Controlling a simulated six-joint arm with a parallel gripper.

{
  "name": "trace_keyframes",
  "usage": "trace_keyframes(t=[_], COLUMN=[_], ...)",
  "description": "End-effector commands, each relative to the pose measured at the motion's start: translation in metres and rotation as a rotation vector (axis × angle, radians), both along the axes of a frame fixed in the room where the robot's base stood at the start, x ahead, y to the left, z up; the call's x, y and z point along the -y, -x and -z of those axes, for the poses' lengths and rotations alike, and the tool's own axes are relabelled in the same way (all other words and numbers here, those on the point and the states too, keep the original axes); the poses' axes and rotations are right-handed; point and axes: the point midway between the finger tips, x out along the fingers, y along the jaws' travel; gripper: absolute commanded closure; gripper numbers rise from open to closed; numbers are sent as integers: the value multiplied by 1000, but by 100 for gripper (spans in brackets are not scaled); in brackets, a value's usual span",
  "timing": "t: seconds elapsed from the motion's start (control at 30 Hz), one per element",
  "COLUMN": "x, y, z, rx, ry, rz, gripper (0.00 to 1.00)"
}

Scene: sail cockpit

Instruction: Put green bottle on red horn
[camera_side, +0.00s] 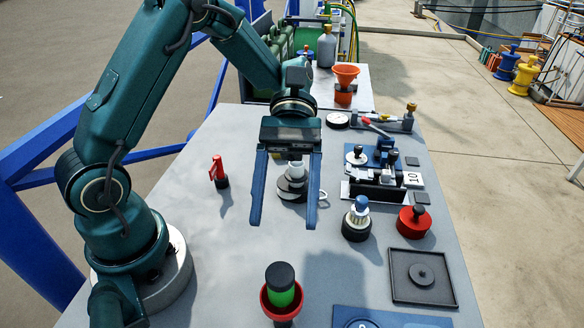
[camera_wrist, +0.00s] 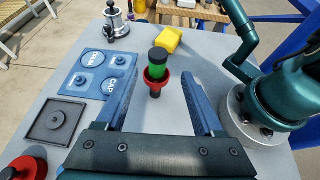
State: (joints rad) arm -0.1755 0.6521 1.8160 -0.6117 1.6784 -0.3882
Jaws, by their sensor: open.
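The green bottle (camera_side: 283,292) has a black cap and stands upright in the cup of the red horn (camera_side: 268,304) at the front of the table. In the wrist view the green bottle (camera_wrist: 155,72) also sits upright in the red horn (camera_wrist: 156,84), beyond my fingertips. My gripper (camera_side: 283,222) is open and empty, held above the table behind the bottle and apart from it. In the wrist view my gripper (camera_wrist: 166,78) shows its two blue fingers spread wide. The bottle's lower end is hidden inside the horn.
A black square tray (camera_side: 408,290), a red round knob piece (camera_side: 414,222) and a blue-topped part (camera_side: 357,220) stand to the right. A small red item (camera_side: 218,172) stands at the left. A yellow block (camera_wrist: 168,40) and a blue marked plate (camera_wrist: 96,75) lie near the horn.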

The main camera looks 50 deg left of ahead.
Motion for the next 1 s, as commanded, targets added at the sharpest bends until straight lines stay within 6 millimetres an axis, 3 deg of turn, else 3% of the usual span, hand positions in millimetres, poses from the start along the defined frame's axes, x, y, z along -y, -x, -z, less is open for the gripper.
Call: trace_keyframes(t=[0.17,0.5,0.8,1.0], x=[-7,-41,-72,-82], y=[14,34,33,30], z=[-5,-9,-20,-27], rx=[230,820,1307,1479], ry=[-106,-371,-593,-682], rz=[84,323,539,623], gripper=[31,31,31,31])
